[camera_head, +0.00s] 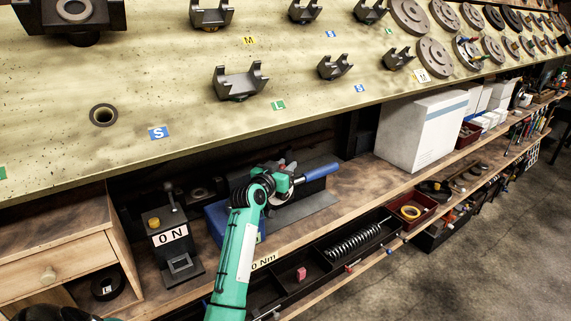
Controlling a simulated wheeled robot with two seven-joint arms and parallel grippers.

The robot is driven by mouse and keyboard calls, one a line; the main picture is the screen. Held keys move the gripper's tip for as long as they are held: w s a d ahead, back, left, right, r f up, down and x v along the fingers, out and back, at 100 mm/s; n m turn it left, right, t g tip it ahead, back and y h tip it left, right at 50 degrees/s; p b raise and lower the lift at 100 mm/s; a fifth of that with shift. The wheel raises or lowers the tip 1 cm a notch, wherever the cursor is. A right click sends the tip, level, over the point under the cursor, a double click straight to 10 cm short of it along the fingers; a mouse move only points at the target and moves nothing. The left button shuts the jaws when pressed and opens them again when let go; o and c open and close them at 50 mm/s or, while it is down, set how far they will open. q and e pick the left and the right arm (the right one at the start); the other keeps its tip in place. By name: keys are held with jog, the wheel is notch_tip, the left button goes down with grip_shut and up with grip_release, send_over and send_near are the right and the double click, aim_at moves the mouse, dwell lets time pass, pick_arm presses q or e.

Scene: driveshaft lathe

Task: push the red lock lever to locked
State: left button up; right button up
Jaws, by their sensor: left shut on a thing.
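My left arm reaches in from the bottom, and my left gripper (287,181) is at the blue device on the wooden shelf. It is shut at the near end of a blue handle (320,171), which sticks out to the right. The fingers are small here and partly hidden by the wrist. A small red part (282,163), perhaps the red lock lever, shows just behind the gripper; its position cannot be told. The blue device (217,220) is partly hidden by my arm.
A dark fixture marked "0 N" (170,237) stands left of my arm, beside a wooden drawer box (55,255). A white box (420,130) stands to the right. The sloped panel (60,130) with holders and discs hangs above. A tray with a spring (352,243) lies in front.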

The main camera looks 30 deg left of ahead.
pick_arm(q)
jog(key=n+p, duration=0.1)
jog(key=p, duration=0.1)
jog(key=a+n+g+p, duration=0.1)
jog(key=p, duration=0.1)
jog(key=r+n+g+h+p, duration=0.1)
jog(key=p, duration=0.1)
jog(key=shift+w+a+n+p, duration=0.3)
jog(key=shift+w+a+f+n+g+h+p, duration=0.2)
jog(key=shift+a+n+g+h+p, duration=0.25)
jog(key=shift+n+p, duration=0.55)
jog(key=o, duration=1)
jog(key=shift+s, duration=0.65)
jog(key=b+v, duration=0.1)
jog(key=v, duration=0.3)
jog(key=b+v, duration=0.1)
jog(key=v, duration=0.3)
jog(key=b+v, duration=0.2)
jog(key=v, duration=0.2)
jog(key=shift+s+r, duration=0.15)
jog(key=shift+r, duration=0.2)
